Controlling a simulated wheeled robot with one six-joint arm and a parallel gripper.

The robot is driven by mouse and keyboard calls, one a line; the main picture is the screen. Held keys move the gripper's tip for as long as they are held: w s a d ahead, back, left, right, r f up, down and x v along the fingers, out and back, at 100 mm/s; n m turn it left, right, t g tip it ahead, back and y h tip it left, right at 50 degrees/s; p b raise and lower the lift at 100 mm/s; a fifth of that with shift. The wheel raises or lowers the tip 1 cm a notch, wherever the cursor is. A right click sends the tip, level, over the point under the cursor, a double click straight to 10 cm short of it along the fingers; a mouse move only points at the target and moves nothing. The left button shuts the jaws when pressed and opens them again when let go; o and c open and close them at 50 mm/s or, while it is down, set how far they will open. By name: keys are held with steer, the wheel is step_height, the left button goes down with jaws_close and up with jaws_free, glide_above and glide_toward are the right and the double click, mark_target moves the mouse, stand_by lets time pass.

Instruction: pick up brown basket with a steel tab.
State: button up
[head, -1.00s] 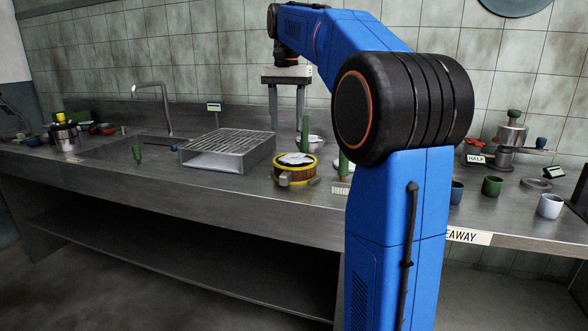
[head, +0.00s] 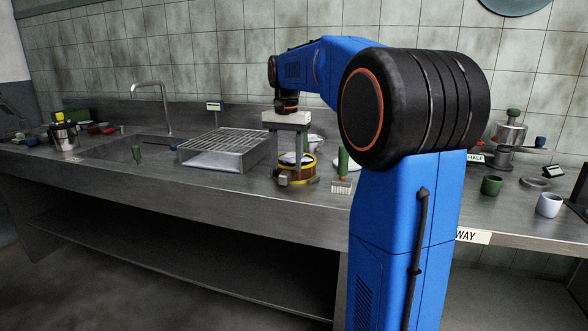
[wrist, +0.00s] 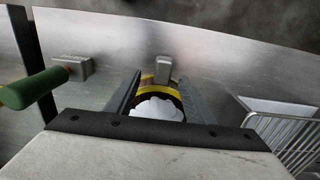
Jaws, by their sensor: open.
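The brown basket (head: 297,178) with yellow bands stands on the steel counter, with white contents inside. Its steel tab (wrist: 163,68) sticks out at the side toward the counter's front edge. My gripper (head: 289,152) is open and points down over the basket. In the wrist view the two fingers of my gripper (wrist: 160,90) lie to either side of the basket, with the tab in the gap beyond the fingertips. I cannot tell whether the fingers touch the basket. Much of the basket is hidden by the fingers and the gripper body.
A wire-topped steel rack (head: 222,150) stands left of the basket. A green-handled tool (head: 343,165) stands close on the right, its handle near my gripper in the wrist view. Cups (head: 549,205) are farther right. The counter's front strip is clear.

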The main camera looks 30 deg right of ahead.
mark_target(286, 171)
steer(key=f, duration=0.4)
steer(key=shift+w+f, duration=0.3)
steer(key=shift+f, duration=0.1)
jaws_close()
